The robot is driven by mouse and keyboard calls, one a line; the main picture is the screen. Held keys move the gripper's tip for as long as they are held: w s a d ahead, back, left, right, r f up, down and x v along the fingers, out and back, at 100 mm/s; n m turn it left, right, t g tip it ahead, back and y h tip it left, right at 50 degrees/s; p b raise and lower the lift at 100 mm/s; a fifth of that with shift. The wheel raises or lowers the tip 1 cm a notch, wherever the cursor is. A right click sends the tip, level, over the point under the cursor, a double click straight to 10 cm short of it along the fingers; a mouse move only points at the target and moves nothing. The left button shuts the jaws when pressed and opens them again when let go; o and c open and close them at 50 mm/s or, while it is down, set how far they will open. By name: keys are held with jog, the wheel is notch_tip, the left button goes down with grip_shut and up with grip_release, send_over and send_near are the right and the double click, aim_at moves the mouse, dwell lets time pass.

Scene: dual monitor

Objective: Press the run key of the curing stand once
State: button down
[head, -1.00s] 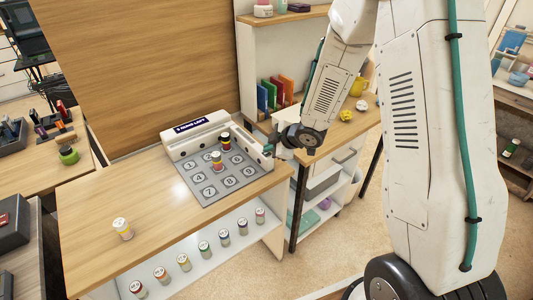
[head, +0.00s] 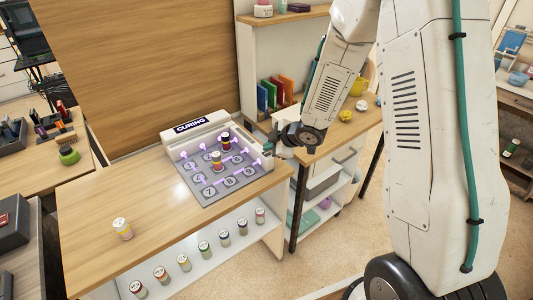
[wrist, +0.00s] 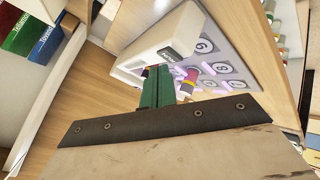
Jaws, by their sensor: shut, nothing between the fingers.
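The curing stand (head: 205,127) is a white frame around a grey numbered pad (head: 215,193) on the wooden table. Its dark sign reads "CURING", and purple lights glow across the pad. Two banded vials stand on the pad, one near the middle (head: 217,164) and one farther back (head: 225,142). My gripper (head: 268,150) is at the stand's right arm. In the wrist view its green fingers (wrist: 157,82) are shut together and empty, tips close to the white housing (wrist: 160,40) beside a small dark label (wrist: 171,52). I cannot tell whether they touch; the run key is not clearly visible.
A loose vial (head: 122,229) stands on the table's front left. Several vials line the lower white shelf (head: 236,247). A tall wooden panel (head: 140,70) rises behind the table. A side cabinet (head: 330,150) stands to the right. The left tabletop is mostly clear.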

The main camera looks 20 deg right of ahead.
aim_at(269, 154)
jog(key=shift+r, duration=0.25)
jog(key=shift+r, duration=2.5)
